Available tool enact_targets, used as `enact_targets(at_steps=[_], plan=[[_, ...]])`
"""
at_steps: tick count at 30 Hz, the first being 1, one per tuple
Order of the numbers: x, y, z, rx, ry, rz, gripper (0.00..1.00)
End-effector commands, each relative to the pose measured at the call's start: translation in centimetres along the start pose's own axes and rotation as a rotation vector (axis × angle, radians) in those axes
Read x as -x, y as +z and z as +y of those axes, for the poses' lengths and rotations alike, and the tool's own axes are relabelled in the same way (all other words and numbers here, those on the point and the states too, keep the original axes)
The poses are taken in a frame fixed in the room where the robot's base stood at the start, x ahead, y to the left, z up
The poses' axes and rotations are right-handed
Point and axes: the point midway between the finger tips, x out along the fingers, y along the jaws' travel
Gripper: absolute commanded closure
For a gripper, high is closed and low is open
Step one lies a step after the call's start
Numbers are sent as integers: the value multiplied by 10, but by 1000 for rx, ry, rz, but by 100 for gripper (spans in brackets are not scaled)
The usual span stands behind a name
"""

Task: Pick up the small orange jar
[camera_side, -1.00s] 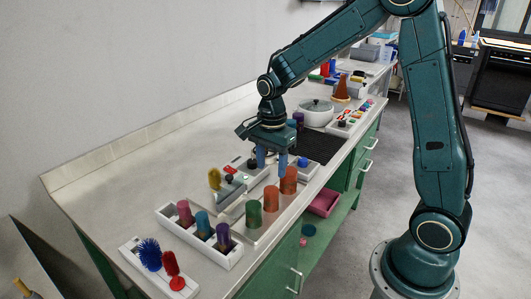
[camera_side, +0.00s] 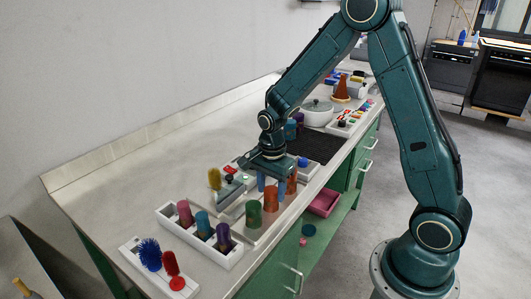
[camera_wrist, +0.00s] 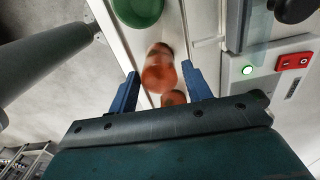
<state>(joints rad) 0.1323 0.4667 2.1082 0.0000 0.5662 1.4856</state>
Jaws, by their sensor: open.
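Two orange jars stand in a row on a light tray beside a green jar (camera_side: 253,214). One orange jar (camera_side: 270,200) is nearer the green jar, and the other orange jar (camera_side: 292,184) is farther along. I cannot tell for sure which is the small one. My gripper (camera_side: 272,186) is open, low over the row, with its blue fingers pointing down. In the wrist view, the nearer orange jar (camera_wrist: 158,72) shows between the fingertips of my gripper (camera_wrist: 160,72), apart from both. The other orange jar (camera_wrist: 173,98) is partly hidden by the gripper body.
A white rack (camera_side: 195,240) with pink, blue and purple jars stands at the front. A box with a red switch (camera_wrist: 292,62) is beside the row. The counter's back left is clear.

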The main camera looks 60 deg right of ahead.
Motion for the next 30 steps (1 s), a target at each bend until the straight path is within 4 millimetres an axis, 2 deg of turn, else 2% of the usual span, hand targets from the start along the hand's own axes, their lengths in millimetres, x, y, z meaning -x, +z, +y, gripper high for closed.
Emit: enact_targets(at_steps=[4, 10, 27, 30], plan=[[-19, 0, 2, 0, 5, 0, 51], [-34, 0, 1, 0, 2, 0, 51], [-36, 0, 1, 0, 0, 0, 51], [-36, 0, 1, 0, 0, 0, 69]])
